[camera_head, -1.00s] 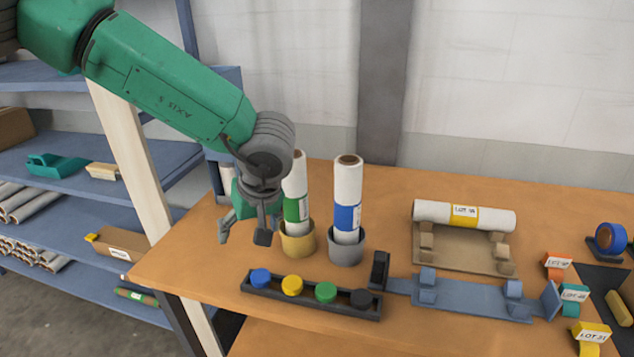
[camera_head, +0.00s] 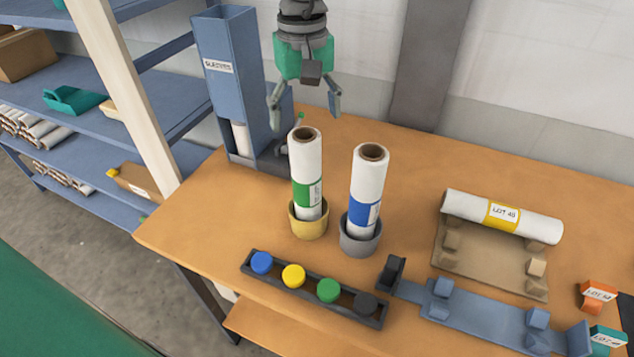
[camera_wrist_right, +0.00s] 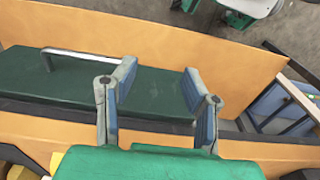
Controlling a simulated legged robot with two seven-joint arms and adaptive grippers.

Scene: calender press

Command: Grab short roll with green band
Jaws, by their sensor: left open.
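The white roll with a green band (camera_head: 307,165) stands upright in a yellow cup (camera_head: 309,225) on the orange table. A white roll with a blue band (camera_head: 367,180) stands upright beside it in a grey cup (camera_head: 360,238). My left gripper (camera_head: 305,116) is open and empty, its fingers pointing down. In the picture it is just above the green-banded roll's top, apart from it and seemingly farther back. My right gripper (camera_wrist_right: 158,75) shows only in the right wrist view. It is open and empty above a dark green surface (camera_wrist_right: 150,98).
A tall blue sleeve dispenser (camera_head: 228,80) stands behind left. A tray of coloured caps (camera_head: 310,299) lies in front of the cups. A roll with a yellow band (camera_head: 465,208) lies on a beige cradle to the right, behind a blue cradle (camera_head: 475,305).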

